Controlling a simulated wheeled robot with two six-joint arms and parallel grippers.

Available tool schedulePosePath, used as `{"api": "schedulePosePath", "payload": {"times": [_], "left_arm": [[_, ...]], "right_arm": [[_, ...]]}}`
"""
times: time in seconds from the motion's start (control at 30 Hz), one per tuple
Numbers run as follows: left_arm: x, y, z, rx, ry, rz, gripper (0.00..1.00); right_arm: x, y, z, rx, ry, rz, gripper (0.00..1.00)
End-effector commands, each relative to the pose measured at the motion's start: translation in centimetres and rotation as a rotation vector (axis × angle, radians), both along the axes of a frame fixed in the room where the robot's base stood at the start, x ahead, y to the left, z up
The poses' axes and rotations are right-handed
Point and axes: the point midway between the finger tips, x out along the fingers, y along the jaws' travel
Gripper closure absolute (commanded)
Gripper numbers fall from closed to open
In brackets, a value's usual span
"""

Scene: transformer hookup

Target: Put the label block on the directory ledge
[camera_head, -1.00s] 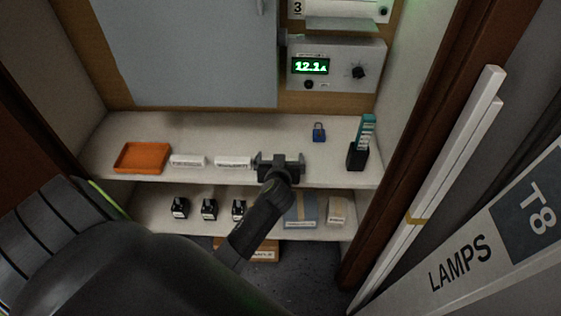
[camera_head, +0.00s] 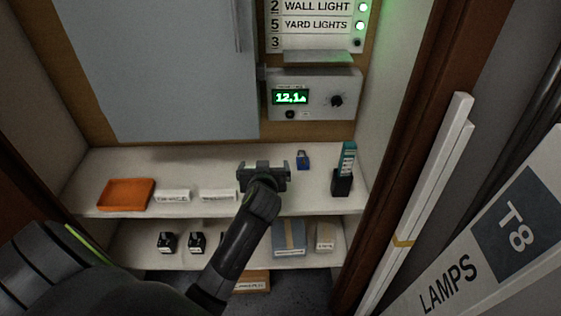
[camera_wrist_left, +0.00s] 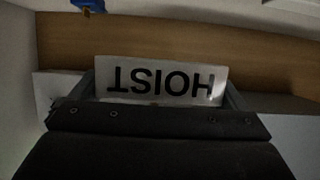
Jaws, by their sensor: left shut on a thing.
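My left gripper (camera_head: 264,172) is shut on a white label block (camera_wrist_left: 160,80), which reads HOIST upside down in the left wrist view. In the head view the gripper is in front of the upper shelf, left of the blue padlock, and it hides the block. The directory ledge (camera_head: 318,57) is a narrow grey strip under the directory panel (camera_head: 315,25), above and right of the gripper. The panel shows WALL LIGHT and YARD LIGHTS rows and a row numbered 3 with no visible name. My right gripper is not in view.
A meter box (camera_head: 314,95) sits below the ledge. The upper shelf holds an orange tray (camera_head: 126,195), two white label blocks (camera_head: 172,195), the padlock (camera_head: 303,160) and a black holder (camera_head: 342,183). The lower shelf holds small black items and boxes (camera_head: 289,238).

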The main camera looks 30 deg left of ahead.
Motion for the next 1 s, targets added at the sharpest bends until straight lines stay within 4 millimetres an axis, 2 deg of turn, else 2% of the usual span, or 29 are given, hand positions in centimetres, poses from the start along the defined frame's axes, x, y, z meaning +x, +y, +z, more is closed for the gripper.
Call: {"api": "schedulePosePath", "payload": {"times": [0.27, 0.37, 0.53, 0.6, 0.7, 0.83, 1.0], "left_arm": [[0.2, -0.3, 1.8, -0.002, -0.002, -0.006, 0.27], [0.7, -1.4, 4.1, -0.003, -0.009, -0.028, 0.27], [1.0, -5.2, 10.9, -0.005, -0.016, -0.144, 0.27], [0.7, -7.2, 13.9, -0.005, -0.019, -0.222, 0.27], [-0.2, -9.6, 17.3, -0.001, -0.015, -0.334, 0.27], [-1.4, -11.8, 20.1, 0.003, -0.01, -0.447, 0.27], [-2.5, -13.2, 21.8, 0.002, -0.004, -0.53, 0.27]], "right_arm": [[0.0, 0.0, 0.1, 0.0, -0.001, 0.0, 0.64], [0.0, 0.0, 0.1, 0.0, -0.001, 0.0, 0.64], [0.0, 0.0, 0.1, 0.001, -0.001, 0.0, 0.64], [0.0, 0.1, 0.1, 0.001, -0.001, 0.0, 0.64], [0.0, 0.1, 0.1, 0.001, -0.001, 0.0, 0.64], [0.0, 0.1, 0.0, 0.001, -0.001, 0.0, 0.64], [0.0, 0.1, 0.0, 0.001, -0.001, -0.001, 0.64]]}}
